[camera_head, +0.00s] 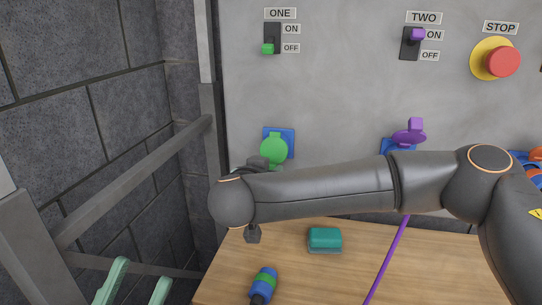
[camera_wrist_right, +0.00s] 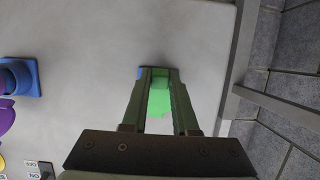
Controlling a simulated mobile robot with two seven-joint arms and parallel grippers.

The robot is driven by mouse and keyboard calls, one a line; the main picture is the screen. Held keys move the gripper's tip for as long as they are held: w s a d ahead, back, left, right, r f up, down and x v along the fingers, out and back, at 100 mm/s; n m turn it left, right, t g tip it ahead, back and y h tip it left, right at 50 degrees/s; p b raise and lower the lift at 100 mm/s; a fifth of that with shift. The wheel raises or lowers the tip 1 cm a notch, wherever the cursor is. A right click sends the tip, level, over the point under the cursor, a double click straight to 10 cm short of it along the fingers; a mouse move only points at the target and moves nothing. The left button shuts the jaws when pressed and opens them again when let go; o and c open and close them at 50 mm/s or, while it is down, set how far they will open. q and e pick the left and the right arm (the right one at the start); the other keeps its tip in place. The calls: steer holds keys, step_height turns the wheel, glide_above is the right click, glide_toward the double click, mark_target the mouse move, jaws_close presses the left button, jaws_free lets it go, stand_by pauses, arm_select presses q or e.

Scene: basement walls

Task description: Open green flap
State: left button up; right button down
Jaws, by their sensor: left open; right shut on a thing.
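The green flap (camera_head: 273,149) is a round green cover on a blue square socket plate (camera_head: 287,134) on the grey panel, below switch ONE. My right gripper (camera_wrist_right: 160,76) is shut on the flap in the right wrist view, with the green piece (camera_wrist_right: 159,103) between its two fingers. In the head view my right arm crosses in front and hides most of that gripper and the flap's lower part. My left gripper (camera_head: 142,272) shows at the bottom left with two pale green fingers, apart and empty.
Switch ONE (camera_head: 271,38) sits at OFF, switch TWO (camera_head: 411,42) at ON. A purple flap (camera_head: 409,135) and a red stop button (camera_head: 502,61) are to the right. A metal rail (camera_head: 140,180) stands left.

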steer(key=r+g+p, duration=0.1)
steer(key=g+p, duration=0.1)
steer(key=p, duration=0.1)
steer(key=shift+s+a+r+y, duration=0.1)
steer(key=shift+s+r+y, duration=0.2)
steer(key=shift+s+r, duration=0.1)
arm_select(q)
step_height(320, 180, up, 6)
steer(key=m+p, duration=0.1)
steer(key=shift+s+a+r+h+p, duration=0.15)
steer(key=shift+a+h+p, duration=0.15)
steer(key=shift+p, duration=0.1)
arm_select(e)
steer(key=shift+s+r+g, duration=0.1)
steer(key=shift+s+g, duration=0.15)
steer(key=shift+g, duration=0.35)
